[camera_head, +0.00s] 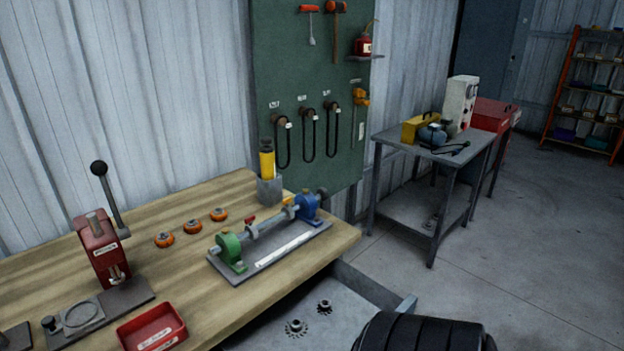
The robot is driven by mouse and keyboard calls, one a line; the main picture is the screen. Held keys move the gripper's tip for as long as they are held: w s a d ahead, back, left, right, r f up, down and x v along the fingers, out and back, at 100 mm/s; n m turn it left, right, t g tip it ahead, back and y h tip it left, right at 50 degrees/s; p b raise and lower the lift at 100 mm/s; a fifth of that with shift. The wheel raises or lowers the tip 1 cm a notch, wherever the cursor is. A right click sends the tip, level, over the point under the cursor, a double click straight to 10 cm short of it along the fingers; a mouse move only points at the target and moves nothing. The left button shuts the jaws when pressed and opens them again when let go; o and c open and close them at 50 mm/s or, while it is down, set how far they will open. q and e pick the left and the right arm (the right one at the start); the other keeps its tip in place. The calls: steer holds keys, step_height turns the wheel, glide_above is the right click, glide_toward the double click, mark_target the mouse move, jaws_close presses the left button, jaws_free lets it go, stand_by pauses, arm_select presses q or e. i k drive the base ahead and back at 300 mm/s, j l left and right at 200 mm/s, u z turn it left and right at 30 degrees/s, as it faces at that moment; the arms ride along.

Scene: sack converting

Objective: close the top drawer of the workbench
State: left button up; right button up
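The workbench (190,265) has a light wooden top and fills the lower left of the head view. Under its right side a grey metal drawer (262,333) is pulled out, its inside open to view. Two small dark gears lie in it, one nearer (296,327) and one farther (325,306). The drawer's far side wall ends at a light corner (408,304). The drawer's near part is cut off by the bottom edge, and its front is not clearly seen. Neither of my grippers can be made out.
A dark ribbed rounded shape (425,332) covers the view right of the drawer. On the bench stand a red lever press (100,245), a red tray (153,329) and a green-and-blue fixture (270,240). A grey side table (432,150) stands beyond. Floor (540,250) at right is clear.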

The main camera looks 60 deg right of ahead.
mark_target(355, 298)
steer(key=z, duration=2.4)
steer(key=j, duration=0.3)
steer(key=k+j, duration=0.1)
steer(key=j, duration=0.15)
steer(key=z, duration=0.05)
